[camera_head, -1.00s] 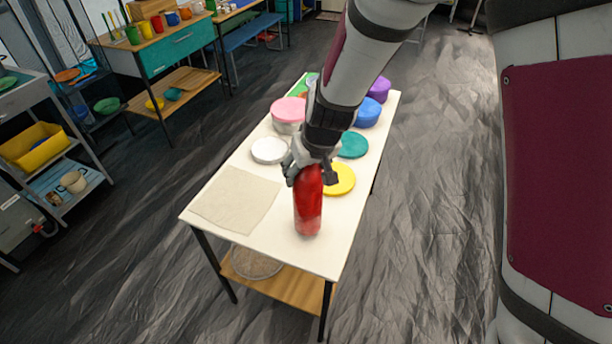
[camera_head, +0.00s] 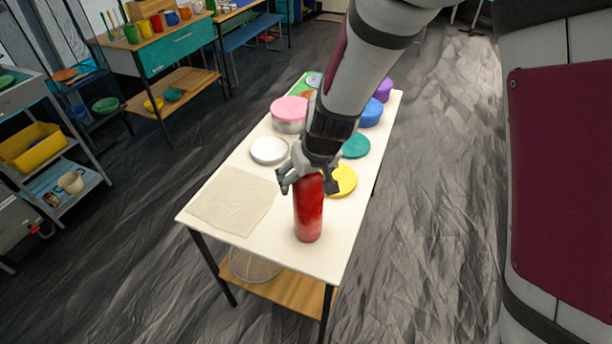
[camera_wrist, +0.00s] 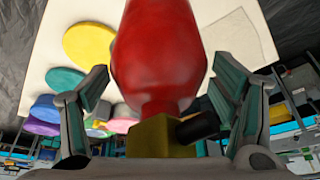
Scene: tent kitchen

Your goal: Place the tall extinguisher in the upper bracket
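The red extinguisher (camera_head: 309,212) stands upright near the front right part of the white table (camera_head: 240,167). My gripper (camera_head: 309,187) is at its top, pointing down, with a finger on each side. In the wrist view the red body (camera_wrist: 158,55) fills the middle, with a brass-coloured valve (camera_wrist: 160,136) and a black part (camera_wrist: 198,126) close to the palm. The two fingers (camera_wrist: 160,98) are spread, with gaps between them and the extinguisher. My gripper hides the top of the extinguisher in the head view. I see no bracket in either view.
A beige cloth (camera_head: 233,199) lies left of the extinguisher. A yellow disc (camera_head: 343,181), a teal lid (camera_head: 356,146), a white lid (camera_head: 268,150) and a pink-lidded tub (camera_head: 289,113) are behind it. Shelves with a yellow bin (camera_head: 33,148) stand at the left. Floor right of the table is clear.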

